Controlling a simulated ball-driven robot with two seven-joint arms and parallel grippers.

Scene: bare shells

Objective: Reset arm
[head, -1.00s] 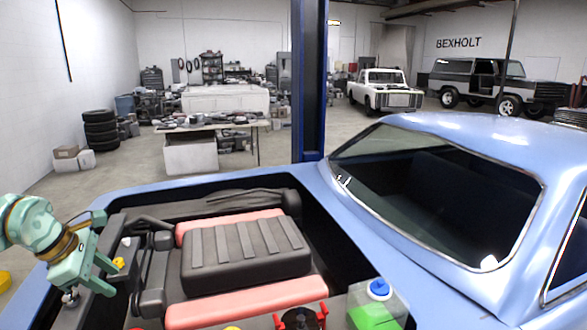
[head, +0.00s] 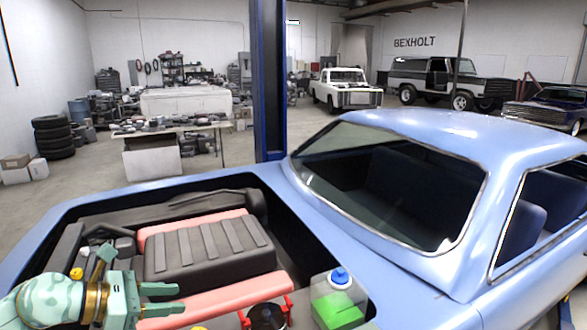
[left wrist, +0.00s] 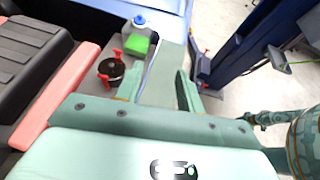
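My left gripper (head: 180,299) is in the lower left of the head view, over the near left part of the blue car's (head: 403,270) open engine bay. Its two mint-green fingers point right and stand apart with nothing between them. In the left wrist view its fingers (left wrist: 163,92) are also apart and empty. Mint-green parts that look like my right arm (left wrist: 302,140) show at the right edge of the left wrist view. The end of that arm is too small to tell its finger state.
The bay holds a black ribbed engine cover (head: 208,250), a red cover (head: 220,297), a black cap with red handles (head: 266,315) and a reservoir of green fluid with a blue cap (head: 339,296). A blue post (head: 269,80) stands behind the car.

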